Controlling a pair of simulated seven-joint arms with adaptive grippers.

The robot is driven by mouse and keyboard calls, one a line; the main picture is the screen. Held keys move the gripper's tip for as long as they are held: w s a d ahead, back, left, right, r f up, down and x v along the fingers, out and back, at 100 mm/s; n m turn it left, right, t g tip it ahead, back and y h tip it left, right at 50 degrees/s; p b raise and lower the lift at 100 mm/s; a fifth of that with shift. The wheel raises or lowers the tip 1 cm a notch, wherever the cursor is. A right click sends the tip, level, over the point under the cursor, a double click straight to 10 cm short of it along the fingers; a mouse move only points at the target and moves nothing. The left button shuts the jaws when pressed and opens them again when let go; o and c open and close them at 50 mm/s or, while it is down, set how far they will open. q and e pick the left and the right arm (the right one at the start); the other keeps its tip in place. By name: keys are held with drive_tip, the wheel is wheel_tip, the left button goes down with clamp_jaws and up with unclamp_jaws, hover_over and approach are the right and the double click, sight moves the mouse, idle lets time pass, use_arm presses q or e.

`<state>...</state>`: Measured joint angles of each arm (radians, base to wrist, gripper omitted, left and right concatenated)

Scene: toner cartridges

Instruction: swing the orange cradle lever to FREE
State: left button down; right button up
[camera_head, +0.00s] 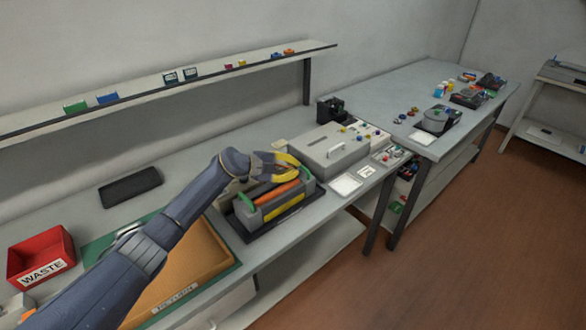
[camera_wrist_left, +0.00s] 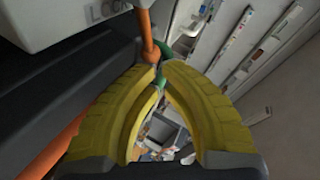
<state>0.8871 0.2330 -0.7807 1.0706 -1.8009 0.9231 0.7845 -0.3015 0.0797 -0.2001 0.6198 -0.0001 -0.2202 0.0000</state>
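The grey toner cradle (camera_head: 244,222) stands on the bench, with an orange bar (camera_head: 278,193) across it. My left gripper (camera_head: 296,178) has yellow fingers and hangs over the cradle's back right part. In the left wrist view its fingertips (camera_wrist_left: 162,66) are close together, right at the lower end of the orange lever (camera_wrist_left: 148,35). I cannot tell whether they grip the lever. A pale block above carries partly cut-off lettering reading "LOC" (camera_wrist_left: 106,12). No FREE mark is readable. Green bits show by the fingertips. My right gripper is not in view.
A RETURN tray (camera_head: 197,290) and a red WASTE bin (camera_head: 40,255) are to the left. A dark pad (camera_head: 130,186) lies behind. A wall shelf (camera_head: 215,76) runs above.

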use_arm(q)
drive_tip(key=shift+a, duration=0.2)
drive_tip(key=shift+s+a, duration=0.2)
drive_tip(key=shift+a, duration=0.4)
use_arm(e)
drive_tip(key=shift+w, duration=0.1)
use_arm(q)
drive_tip(key=shift+s, duration=0.1)
